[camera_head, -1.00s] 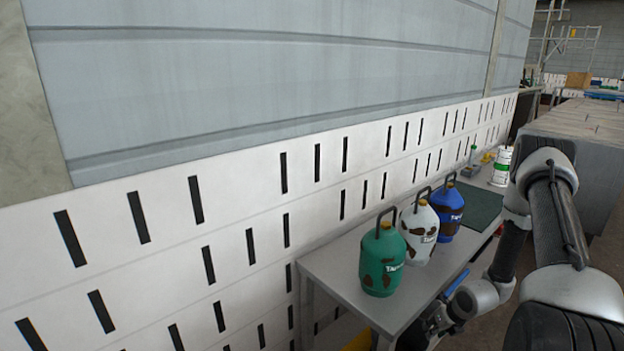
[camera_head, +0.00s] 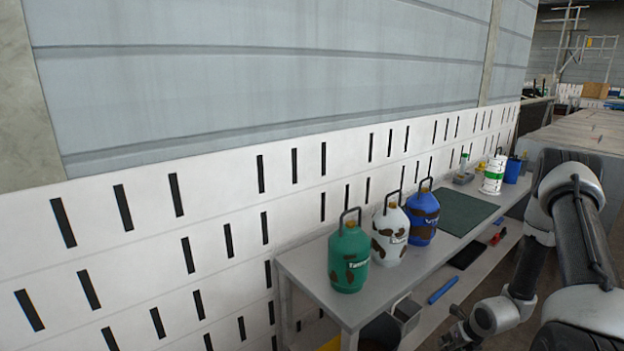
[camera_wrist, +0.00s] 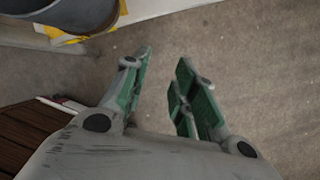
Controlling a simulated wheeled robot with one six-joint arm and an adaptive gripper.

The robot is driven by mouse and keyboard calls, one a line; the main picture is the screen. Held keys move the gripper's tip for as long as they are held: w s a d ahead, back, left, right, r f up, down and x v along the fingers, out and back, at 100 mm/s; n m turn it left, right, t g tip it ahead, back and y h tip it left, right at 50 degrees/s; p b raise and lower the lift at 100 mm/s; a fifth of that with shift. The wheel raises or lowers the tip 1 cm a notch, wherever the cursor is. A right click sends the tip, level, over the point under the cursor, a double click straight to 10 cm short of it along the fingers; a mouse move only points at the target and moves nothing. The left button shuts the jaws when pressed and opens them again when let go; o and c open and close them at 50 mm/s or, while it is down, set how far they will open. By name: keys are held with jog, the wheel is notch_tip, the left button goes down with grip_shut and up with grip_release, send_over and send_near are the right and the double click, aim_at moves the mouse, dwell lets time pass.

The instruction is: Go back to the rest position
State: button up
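My gripper (camera_wrist: 160,85) is open and empty in the wrist view, with its two green-padded fingers apart above the bare floor. In the head view my arm is at the right, folded low beside the table, and the gripper end (camera_head: 455,335) is partly cut off at the bottom edge. A green cylinder (camera_head: 348,258), a white cylinder (camera_head: 390,236) with brown patches and a blue cylinder (camera_head: 421,218) stand upright in a row on the grey table (camera_head: 310,268). My gripper is apart from all of them.
A dark green mat (camera_head: 466,212) lies behind the cylinders. A white and green canister (camera_head: 493,175) and a blue container (camera_head: 514,169) stand at the table's far end. A lower shelf holds a blue tool (camera_head: 443,290). A dark round container (camera_wrist: 70,15) shows in the wrist view.

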jog(key=s+a+r+n+y, duration=0.3)
jog(key=s+a+r+n, duration=0.1)
jog(key=a+n, duration=0.2)
jog(key=s+a+r+n+g+y, duration=0.1)
jog(key=s+a+r+n+y, duration=0.15)
jog(key=r+n, duration=0.45)
jog(key=s+a+r+n+g+y, duration=0.1)
jog(key=s+r+n+g, duration=0.2)
jog(key=r, duration=0.7)
jog(key=s+d+r+n+t+h, duration=0.1)
jog(key=s+r+n, duration=0.4)
jog(key=r, duration=0.6)
jog(key=s+r+n+t+h, duration=0.1)
jog(key=s+r+n+h, duration=0.3)
jog(key=r+n, duration=0.3)
jog(key=s+d+r+n+t+h, duration=0.1)
jog(key=s+r+n, duration=0.4)
jog(key=r, duration=1.1)
jog(key=shift+s+d+r+n+t+h, duration=0.35)
jog(key=shift+n+t+h, duration=0.15)
jog(key=shift+n+h, duration=0.4)
